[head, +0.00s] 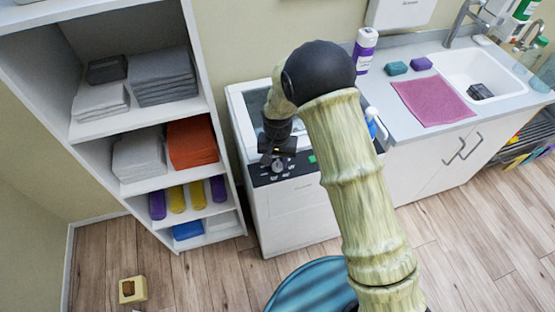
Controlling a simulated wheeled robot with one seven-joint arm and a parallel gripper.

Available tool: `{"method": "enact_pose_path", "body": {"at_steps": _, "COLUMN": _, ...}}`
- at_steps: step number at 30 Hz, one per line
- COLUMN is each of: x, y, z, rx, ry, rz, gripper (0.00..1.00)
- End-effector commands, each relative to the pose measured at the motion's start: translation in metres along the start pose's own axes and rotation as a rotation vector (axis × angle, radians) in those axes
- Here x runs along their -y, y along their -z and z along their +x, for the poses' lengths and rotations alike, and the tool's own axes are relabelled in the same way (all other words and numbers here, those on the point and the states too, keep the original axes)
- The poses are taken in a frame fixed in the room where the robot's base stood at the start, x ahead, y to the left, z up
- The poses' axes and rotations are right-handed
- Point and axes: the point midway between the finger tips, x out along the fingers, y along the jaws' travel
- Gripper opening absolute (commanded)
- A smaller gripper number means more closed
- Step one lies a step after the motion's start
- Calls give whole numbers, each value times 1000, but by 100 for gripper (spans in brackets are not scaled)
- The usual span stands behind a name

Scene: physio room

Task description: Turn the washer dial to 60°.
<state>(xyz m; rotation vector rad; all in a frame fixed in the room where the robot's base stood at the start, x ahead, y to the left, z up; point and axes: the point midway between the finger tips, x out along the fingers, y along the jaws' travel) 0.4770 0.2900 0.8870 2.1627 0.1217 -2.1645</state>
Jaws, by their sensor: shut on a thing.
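The washer (292,208) is a white top-loading machine between the shelf unit and the sink counter. Its dark control panel (301,166) runs along the upper front edge, with a small green patch at its right part. The dial (278,169) is a small light knob on the panel's left part. My gripper (277,160) points down at the panel and is shut on the dial. The dial's markings are too small to read, so its setting cannot be told. My arm hides part of the washer's top and right side.
A white shelf unit (153,193) with folded towels and rolls stands close on the left. The counter (375,96) with a sink (482,75), a pink cloth (432,101) and a purple-white bottle (364,50) is on the right. A small yellowish box (133,289) lies on the floor.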

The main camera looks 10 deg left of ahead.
Motion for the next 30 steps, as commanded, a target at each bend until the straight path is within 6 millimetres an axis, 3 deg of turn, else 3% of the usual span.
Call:
{"method": "enact_pose_path", "body": {"at_steps": 2, "x": 2, "y": 2, "z": -2, "rx": -8, "ry": 5, "rz": -1, "gripper": 8}}
{"method": "enact_pose_path", "body": {"at_steps": 3, "x": 2, "y": 2, "z": -2, "rx": -8, "ry": 5, "rz": -1, "gripper": 37}}
{"method": "enact_pose_path", "body": {"at_steps": 6, "x": 2, "y": 2, "z": -2, "rx": -6, "ry": 4, "rz": -1, "gripper": 52}}
{"method": "enact_pose_path", "body": {"at_steps": 19, "x": 1, "y": 1, "z": -9, "rx": -4, "ry": 2, "rz": -1, "gripper": 52}}
{"method": "enact_pose_path", "body": {"at_steps": 23, "x": 1, "y": 1, "z": -27, "rx": -5, "ry": 3, "rz": -2, "gripper": 52}}
{"method": "enact_pose_path", "body": {"at_steps": 30, "x": 1, "y": 1, "z": -74, "rx": -6, "ry": 4, "rz": -2, "gripper": 52}}
